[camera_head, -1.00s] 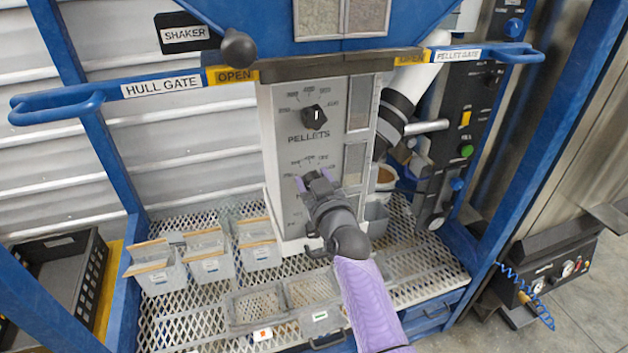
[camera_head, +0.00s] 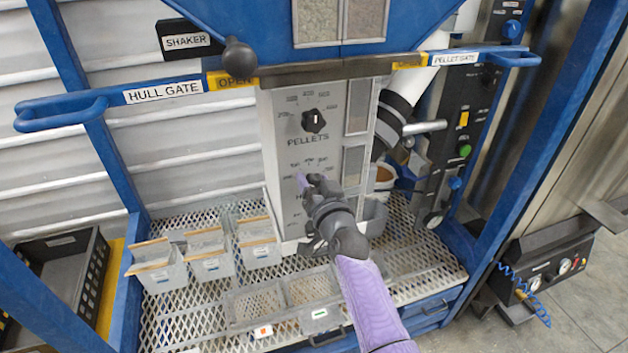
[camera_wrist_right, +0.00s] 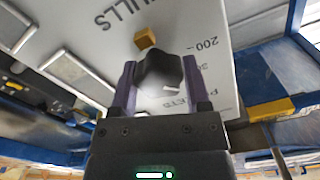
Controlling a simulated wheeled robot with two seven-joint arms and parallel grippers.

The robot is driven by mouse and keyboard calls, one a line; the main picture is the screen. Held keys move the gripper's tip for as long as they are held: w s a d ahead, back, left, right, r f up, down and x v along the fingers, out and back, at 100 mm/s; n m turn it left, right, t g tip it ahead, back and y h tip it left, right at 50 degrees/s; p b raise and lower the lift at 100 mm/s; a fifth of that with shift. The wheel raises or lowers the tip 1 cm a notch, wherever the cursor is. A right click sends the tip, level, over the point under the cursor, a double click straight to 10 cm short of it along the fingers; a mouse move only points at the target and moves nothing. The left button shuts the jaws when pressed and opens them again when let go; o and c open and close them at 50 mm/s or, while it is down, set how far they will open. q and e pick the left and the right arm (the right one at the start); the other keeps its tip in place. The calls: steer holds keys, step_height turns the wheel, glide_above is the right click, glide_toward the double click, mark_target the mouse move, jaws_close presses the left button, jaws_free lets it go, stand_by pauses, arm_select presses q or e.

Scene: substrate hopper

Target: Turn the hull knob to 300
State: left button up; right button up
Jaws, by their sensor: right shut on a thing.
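The hull knob (camera_wrist_right: 160,75) is a dark lobed knob on the grey front panel (camera_wrist_right: 85,25), below the HULLS lettering in the right wrist view. Scale marks, including 200, lie to its right there; its exact setting cannot be read. My right gripper (camera_wrist_right: 158,85) has one purple finger on each side of the knob and is shut on it. In the head view my right gripper (camera_head: 312,184) is at the lower dial of the panel and hides the knob. My left gripper is not in view.
The pellets knob (camera_head: 314,121) is above on the same panel. The HULL GATE bar (camera_head: 165,92) and PELLET GATE bar (camera_head: 470,57) cross above. Several small bins (camera_head: 160,274) stand on the mesh shelf (camera_head: 190,318). A small brass block (camera_wrist_right: 145,38) sits by the hull knob.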

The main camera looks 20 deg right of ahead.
steer(key=shift+m, duration=0.5)
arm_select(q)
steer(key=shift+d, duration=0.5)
arm_select(e)
steer(key=shift+m, duration=0.3)
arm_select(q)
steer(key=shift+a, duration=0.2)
arm_select(e)
steer(key=o, duration=1)
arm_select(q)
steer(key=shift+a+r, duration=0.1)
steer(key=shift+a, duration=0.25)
arm_select(e)
steer(key=shift+o, duration=1.4)
arm_select(q)
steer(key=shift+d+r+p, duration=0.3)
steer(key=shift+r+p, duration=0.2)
steer(key=shift+p, duration=0.05)
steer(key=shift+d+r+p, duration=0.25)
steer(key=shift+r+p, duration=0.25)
steer(key=shift+p, duration=0.05)
arm_select(e)
steer(key=s, duration=1)
steer(key=shift+d, duration=0.2)
